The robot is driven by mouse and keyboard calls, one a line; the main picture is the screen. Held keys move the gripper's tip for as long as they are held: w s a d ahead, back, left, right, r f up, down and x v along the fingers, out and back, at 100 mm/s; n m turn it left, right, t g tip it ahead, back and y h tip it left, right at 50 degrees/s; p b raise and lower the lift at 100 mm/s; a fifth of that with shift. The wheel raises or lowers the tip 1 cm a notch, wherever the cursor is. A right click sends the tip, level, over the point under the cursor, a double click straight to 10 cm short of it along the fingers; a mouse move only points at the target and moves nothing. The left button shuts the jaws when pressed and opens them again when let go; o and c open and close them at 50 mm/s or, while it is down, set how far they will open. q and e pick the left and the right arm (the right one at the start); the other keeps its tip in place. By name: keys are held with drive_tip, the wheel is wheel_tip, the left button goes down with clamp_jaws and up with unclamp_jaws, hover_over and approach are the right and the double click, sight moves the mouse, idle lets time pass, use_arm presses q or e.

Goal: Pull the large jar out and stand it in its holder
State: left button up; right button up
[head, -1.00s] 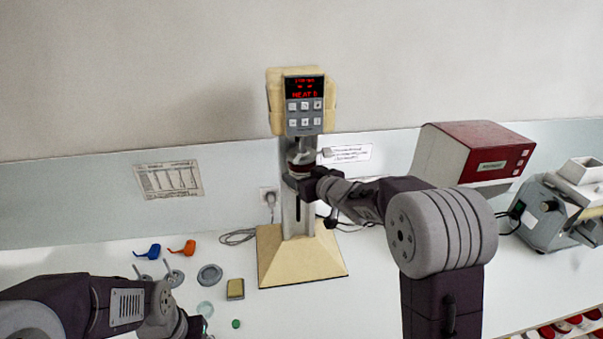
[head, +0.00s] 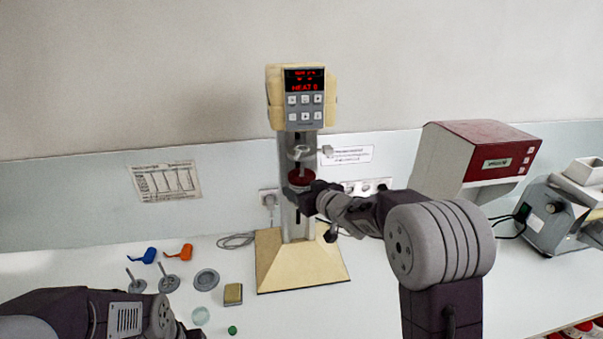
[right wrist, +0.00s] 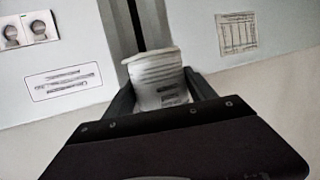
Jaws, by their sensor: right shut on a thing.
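The jar (head: 300,178) shows in the head view as a small piece with a red rim in front of the mill's column, below the mill head (head: 297,98). Its lower part is hidden by my right gripper (head: 306,198), which is shut on it. In the right wrist view the whitish jar with printed marks (right wrist: 156,76) sits between the two fingers. A thin shaft (head: 302,167) hangs from the mill head down to the jar. My left gripper (head: 192,332) is at the bottom edge, partly cut off, and its fingers are unclear. I cannot tell which thing is the holder.
On the bench left of the mill base (head: 301,265) lie a grey disc (head: 206,280), two stirrers (head: 168,280), a blue piece (head: 144,256), an orange piece (head: 179,252), a small yellowish block (head: 233,294) and a green cap (head: 232,330). A red-topped machine (head: 475,160) stands at right.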

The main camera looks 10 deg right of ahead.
drive_tip(key=shift+f+b, duration=1.15)
drive_tip(key=shift+f, duration=0.35)
drive_tip(key=s+b, duration=0.2)
drive_tip(key=s, duration=0.8)
idle(0.3)
